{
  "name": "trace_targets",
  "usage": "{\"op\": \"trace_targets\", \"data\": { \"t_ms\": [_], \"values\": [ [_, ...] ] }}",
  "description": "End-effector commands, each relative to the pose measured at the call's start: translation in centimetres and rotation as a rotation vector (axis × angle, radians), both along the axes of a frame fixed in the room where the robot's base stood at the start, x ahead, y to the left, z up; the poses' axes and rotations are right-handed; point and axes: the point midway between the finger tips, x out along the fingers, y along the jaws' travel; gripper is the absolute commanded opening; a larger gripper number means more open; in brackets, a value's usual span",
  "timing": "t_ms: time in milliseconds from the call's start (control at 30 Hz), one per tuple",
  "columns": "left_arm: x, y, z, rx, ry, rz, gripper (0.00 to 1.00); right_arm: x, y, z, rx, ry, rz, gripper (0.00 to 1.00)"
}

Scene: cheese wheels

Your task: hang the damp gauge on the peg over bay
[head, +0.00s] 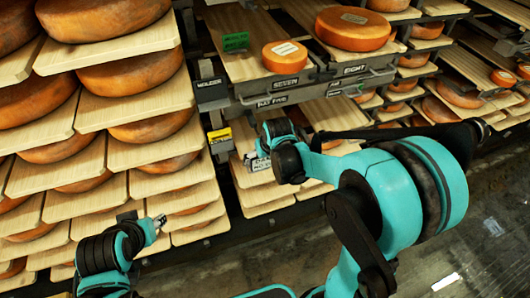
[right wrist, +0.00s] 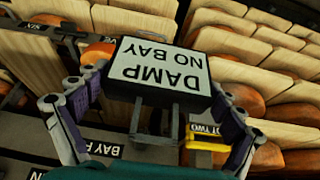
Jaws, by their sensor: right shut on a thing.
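The damp gauge (right wrist: 160,72) is a dark box with a white face reading "DAMP NO BAY", upside down in the right wrist view. My right gripper (right wrist: 158,120) is shut on it, with a finger on each side. In the head view my right gripper (head: 257,160) is in front of the lower shelves, and the gauge cannot be made out clearly there. A bay label reading "BAY FIVE" (head: 277,100) is on the rack above it. I cannot make out a peg for certain. My left gripper (head: 157,222) is at the lower left by the shelf boards; its jaw state is unclear.
Racks of cheese wheels on wooden boards (head: 150,145) fill the left and back. A small cheese (head: 285,55) and a green block (head: 235,42) sit on the upper shelf. A yellow tag (head: 220,135) is on the rack post. Open floor (head: 400,270) lies at the lower right.

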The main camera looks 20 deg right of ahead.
Motion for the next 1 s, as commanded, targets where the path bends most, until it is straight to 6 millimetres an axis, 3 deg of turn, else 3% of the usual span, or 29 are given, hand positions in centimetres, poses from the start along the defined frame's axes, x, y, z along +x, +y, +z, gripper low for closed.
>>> {"op": "trace_targets", "data": {
  "t_ms": [1000],
  "values": [
    [0.0,0.0,-0.8,0.000,0.000,0.000,0.40,6.2,0.2,-0.8,0.000,0.000,0.000,0.55]
  ]
}}
